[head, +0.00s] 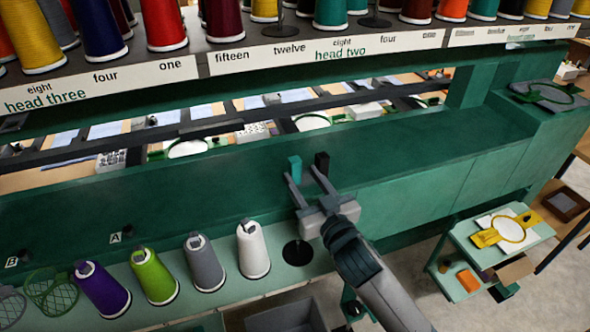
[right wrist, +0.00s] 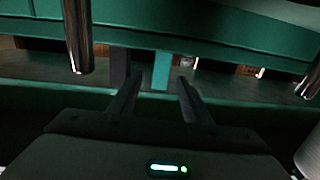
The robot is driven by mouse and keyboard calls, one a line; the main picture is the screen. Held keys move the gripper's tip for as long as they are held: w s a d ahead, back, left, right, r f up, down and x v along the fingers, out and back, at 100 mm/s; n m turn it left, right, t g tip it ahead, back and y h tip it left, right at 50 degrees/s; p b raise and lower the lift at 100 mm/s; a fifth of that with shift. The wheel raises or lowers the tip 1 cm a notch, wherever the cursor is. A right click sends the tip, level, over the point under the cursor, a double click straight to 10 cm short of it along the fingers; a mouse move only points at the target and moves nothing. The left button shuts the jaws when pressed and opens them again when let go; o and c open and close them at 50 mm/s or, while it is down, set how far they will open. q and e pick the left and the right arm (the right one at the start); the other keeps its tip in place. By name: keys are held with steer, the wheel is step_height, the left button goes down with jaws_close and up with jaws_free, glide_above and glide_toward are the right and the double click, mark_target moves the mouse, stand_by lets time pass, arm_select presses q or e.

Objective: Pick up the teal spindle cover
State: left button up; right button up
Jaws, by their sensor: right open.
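The teal spindle cover (head: 294,168) is a small upright block standing at the green wall in the head view, by the tip of my right gripper's left finger. In the right wrist view the teal cover (right wrist: 161,70) shows between the two fingers, beyond their tips. A similar black cover (head: 321,162) is close on its right in the head view; in the right wrist view the black one (right wrist: 120,68) is left of the fingers. My right gripper (head: 301,173) is open and holds nothing; it shows at the bottom of the right wrist view (right wrist: 159,84). My left gripper is out of view.
White (head: 253,250), grey (head: 204,262), green (head: 153,276) and purple (head: 101,288) thread cones stand on the ledge, left of a black round base (head: 298,253). Thread racks run along the top. A green cart (head: 470,270) stands at right.

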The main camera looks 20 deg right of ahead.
mark_target(297, 168)
steer(key=shift+w+a+r+p, duration=0.1)
steer(key=shift+w+r+p, duration=0.15)
steer(key=shift+w+p, duration=0.25)
steer(key=w+p, duration=0.1)
steer(key=w, duration=0.2)
steer(key=shift+w+a+r, duration=0.1)
steer(key=shift+a, duration=0.05)
steer(key=shift+w, duration=0.45)
steer(key=c, duration=1.1)
